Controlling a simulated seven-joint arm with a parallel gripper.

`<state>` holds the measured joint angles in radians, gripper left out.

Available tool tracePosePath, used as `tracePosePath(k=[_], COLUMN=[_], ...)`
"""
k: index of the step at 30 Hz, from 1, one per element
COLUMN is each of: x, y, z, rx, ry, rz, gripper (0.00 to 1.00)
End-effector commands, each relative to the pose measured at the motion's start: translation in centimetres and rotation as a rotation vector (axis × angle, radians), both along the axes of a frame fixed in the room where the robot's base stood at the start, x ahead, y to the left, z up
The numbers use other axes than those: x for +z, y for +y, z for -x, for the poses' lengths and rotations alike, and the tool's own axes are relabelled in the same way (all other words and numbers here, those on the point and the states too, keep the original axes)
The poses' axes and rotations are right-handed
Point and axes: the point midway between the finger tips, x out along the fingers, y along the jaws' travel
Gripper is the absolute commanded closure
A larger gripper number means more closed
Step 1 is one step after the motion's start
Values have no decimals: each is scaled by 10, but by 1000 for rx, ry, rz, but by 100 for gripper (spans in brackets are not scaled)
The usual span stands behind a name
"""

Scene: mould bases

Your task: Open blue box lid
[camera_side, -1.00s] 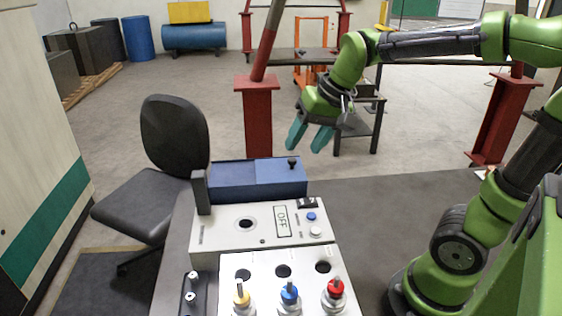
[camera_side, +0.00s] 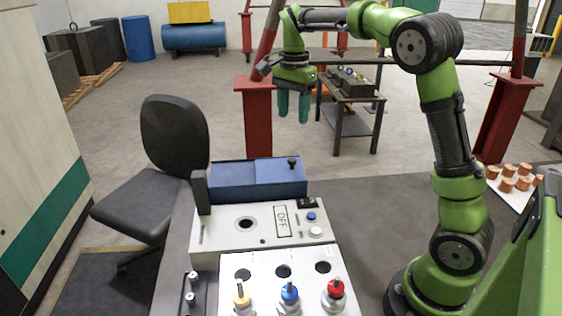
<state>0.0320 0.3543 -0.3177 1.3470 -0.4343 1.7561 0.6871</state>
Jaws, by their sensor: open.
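The blue box (camera_side: 232,183) stands at the back of the table, behind the white control panel. The lid lies on the box, and the inside of the box is not visible. My gripper (camera_side: 293,120) has teal fingers that point straight down. It is open and empty, and appears above the lid in the picture, apart from it.
The white panel (camera_side: 262,228) with an OFF display stands in front of the box. Yellow, blue (camera_side: 290,292) and red-topped (camera_side: 335,290) plugs stand nearer. A dark upright post (camera_side: 201,192) rises at the box's left. A tray of copper-coloured cylinders (camera_side: 508,186) lies right. The dark tabletop (camera_side: 375,215) between is clear.

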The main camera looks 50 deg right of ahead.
Motion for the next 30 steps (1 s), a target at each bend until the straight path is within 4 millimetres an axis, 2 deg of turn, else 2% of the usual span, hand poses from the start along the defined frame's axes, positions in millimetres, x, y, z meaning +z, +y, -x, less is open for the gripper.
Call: tracePosePath(k=[1, 9, 15, 21, 30], x=[-13, -72, -107, -125, -128], y=[1, 1, 0, 0, 0], z=[1, 1, 1, 0, 0], rx=[0, 1, 1, 2, 2], ry=[5, 4, 2, 0, -2], rz=[-3, -2, -1, -1, -1], gripper=[48, 48, 48, 48, 48])
